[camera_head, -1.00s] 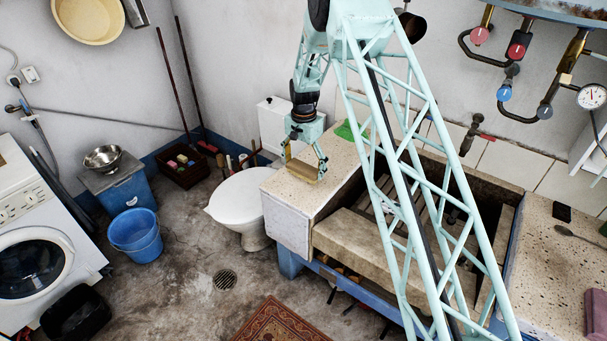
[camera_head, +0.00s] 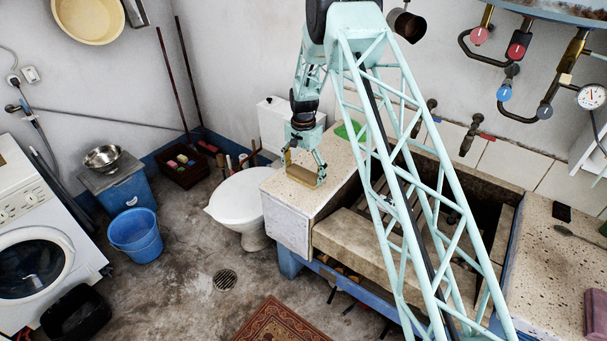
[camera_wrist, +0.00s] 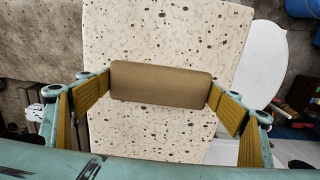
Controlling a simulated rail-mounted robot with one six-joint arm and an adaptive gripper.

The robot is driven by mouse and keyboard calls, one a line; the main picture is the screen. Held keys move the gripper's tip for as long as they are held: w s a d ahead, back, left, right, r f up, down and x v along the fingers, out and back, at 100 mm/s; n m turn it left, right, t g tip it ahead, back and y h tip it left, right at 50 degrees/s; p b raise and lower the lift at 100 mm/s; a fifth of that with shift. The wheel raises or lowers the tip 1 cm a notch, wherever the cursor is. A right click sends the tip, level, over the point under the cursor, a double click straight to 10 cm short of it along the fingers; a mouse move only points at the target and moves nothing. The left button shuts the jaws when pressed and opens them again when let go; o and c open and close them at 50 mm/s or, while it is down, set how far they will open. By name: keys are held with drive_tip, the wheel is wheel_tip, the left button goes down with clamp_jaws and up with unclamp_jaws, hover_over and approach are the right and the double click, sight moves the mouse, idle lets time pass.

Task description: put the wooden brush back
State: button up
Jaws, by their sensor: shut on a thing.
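The wooden brush shows in the wrist view as a plain brown block (camera_wrist: 160,84) with rounded corners. My gripper (camera_wrist: 160,90) is shut on it, one padded finger at each short end. In the head view the brush (camera_head: 303,175) is between the fingertips of my gripper (camera_head: 304,172), over the left end of the speckled stone counter (camera_head: 284,193). I cannot tell whether the brush touches the counter or is just above it. Its underside is hidden.
A green thing (camera_head: 349,130) lies at the counter's back. The stone trough (camera_head: 365,246) is to the right, partly behind my arm. A white toilet (camera_head: 240,198) stands left of the counter. A crate (camera_head: 183,171) with coloured blocks sits in the far corner.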

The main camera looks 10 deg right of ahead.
sight(304, 173)
drive_tip(key=shift+f, duration=0.1)
drive_tip(key=o, duration=0.8)
drive_tip(key=shift+o, duration=0.2)
wheel_tip(304, 173, up, 12)
idle(0.7)
drive_tip(key=shift+r, duration=0.2)
idle(0.6)
